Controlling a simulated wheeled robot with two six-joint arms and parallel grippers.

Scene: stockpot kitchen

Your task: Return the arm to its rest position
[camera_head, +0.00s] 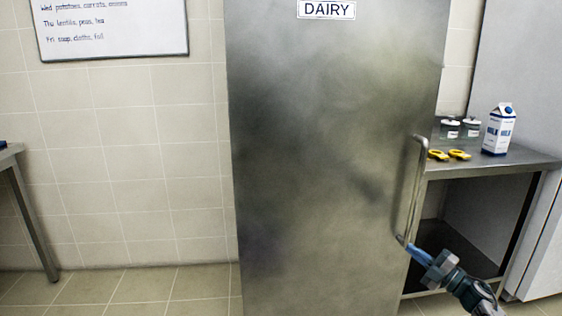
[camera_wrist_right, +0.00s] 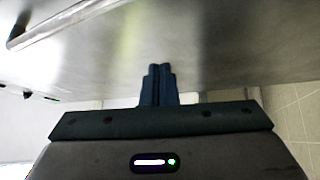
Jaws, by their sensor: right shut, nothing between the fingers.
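My right gripper (camera_head: 414,251) comes in from the lower right in the head view, with its fingertips beside the lower end of the door handle (camera_head: 418,185). In the right wrist view its two fingers (camera_wrist_right: 158,84) are together with nothing between them. The handle (camera_wrist_right: 65,22) lies at the upper left there, apart from the fingers. The steel door (camera_head: 330,160) with a DAIRY sign (camera_head: 326,9) fills the middle of the head view and looks shut. My left gripper is not in view.
A table (camera_head: 30,215) stands at the left edge. A whiteboard (camera_head: 110,30) hangs on the tiled wall. The floor left of the door is clear.

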